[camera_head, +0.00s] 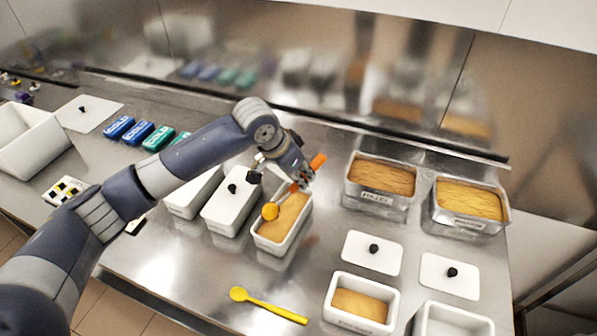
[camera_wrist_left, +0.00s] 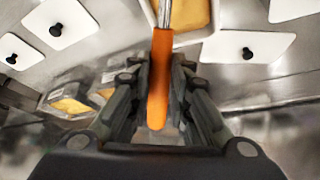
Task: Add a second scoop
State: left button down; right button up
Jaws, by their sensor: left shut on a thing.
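My left gripper (camera_head: 303,177) is shut on the orange handle (camera_head: 318,161) of a scoop. The handle also lies between the fingers in the left wrist view (camera_wrist_left: 160,80), with the metal shaft (camera_wrist_left: 164,14) running away. The scoop's end carries a round orange-yellow portion (camera_head: 270,211) over the near-left part of an open white tub (camera_head: 268,245). That tub holds tan ice cream (camera_head: 288,216); I cannot tell whether the scoop touches it. A yellow spoon (camera_head: 268,306) lies on the counter in front. My right gripper is not in view.
A metal pan of brown ice cream (camera_head: 382,180) and one of yellow (camera_head: 470,200) stand at the right. Two loose lids (camera_head: 371,253) (camera_head: 449,276), a part-filled white tub (camera_head: 333,291) and another white tub (camera_head: 428,315) are nearer. Lidded tubs (camera_head: 230,210) stand left of the open tub.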

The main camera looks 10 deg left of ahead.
aim_at(311, 167)
pick_arm(q)
jog(key=shift+w+d+r+g+y+p, duration=0.3)
jog(key=shift+w+d+g+p, duration=0.1)
jog(key=shift+p, duration=0.75)
jog(key=shift+w+d+g+y+p, duration=0.3)
jog(key=shift+w+g+y+p, duration=0.1)
jog(key=shift+p, duration=0.5)
jog(key=shift+w+d+g+y+p, duration=0.3)
jog(key=shift+w+d+g+y, duration=0.1)
jog(key=shift+g+y, duration=0.15)
jog(key=shift+a, duration=0.1)
